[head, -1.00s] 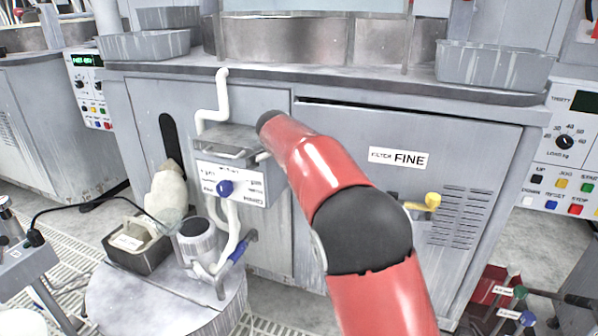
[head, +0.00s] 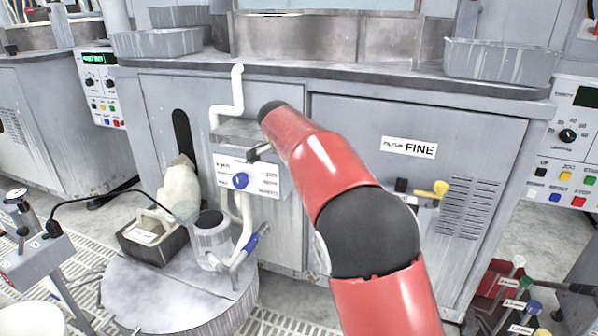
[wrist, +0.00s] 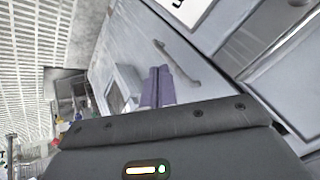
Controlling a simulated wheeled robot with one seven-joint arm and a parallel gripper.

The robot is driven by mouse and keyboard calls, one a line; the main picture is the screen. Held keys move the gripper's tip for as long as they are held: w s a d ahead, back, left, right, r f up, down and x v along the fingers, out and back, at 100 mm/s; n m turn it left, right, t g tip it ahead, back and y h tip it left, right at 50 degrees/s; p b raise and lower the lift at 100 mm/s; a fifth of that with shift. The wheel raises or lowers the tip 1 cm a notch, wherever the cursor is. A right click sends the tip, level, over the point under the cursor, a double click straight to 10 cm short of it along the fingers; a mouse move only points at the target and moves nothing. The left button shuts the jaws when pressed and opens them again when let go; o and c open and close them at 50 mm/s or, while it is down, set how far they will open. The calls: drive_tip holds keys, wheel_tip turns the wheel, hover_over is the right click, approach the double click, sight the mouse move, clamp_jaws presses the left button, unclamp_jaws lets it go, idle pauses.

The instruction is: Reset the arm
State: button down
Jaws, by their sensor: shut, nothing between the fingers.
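My red arm with black joints (head: 340,190) reaches forward from the bottom of the head view, in front of the grey cabinet (head: 350,125). My gripper's end is not clearly visible in the head view. In the wrist view my gripper (wrist: 157,75) shows as two purple-grey fingers side by side, shut with nothing between them. The fingers point along a pale panel with a grey bar handle (wrist: 177,63). I cannot tell the exact gap between the fingers and the panel.
A round stand (head: 170,300) bears a dark tray (head: 150,250). A yellow handle (head: 432,190) sticks out on the right. Colored-handled tools (head: 520,308) are at lower right.

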drive_tip(key=s+a+r, duration=0.2)
drive_tip(key=a+r, duration=0.2)
drive_tip(key=r, duration=0.2)
drive_tip(key=s+d+r+n+g+y, duration=0.1)
drive_tip(key=s+d+r+n, duration=0.15)
drive_tip(key=s+d, duration=0.65)
drive_tip(key=s+d+r+n, duration=0.1)
drive_tip(key=s+d+n, duration=0.2)
drive_tip(key=s+d, duration=0.5)
drive_tip(key=s+d+f+n, duration=0.2)
drive_tip(key=s+d+f, duration=0.1)
drive_tip(key=s, duration=0.4)
drive_tip(key=s+d+f+n, duration=0.2)
drive_tip(key=s+d+f, duration=0.1)
drive_tip(key=s+f, duration=0.2)
drive_tip(key=s+d+f+n+p, duration=0.1)
drive_tip(key=s+f, duration=0.4)
drive_tip(key=s, duration=0.5)
drive_tip(key=d+n, duration=0.1)
drive_tip(key=d, duration=0.1)
drive_tip(key=shift+d+g+y, duration=0.3)
drive_tip(key=shift+y, duration=0.1)
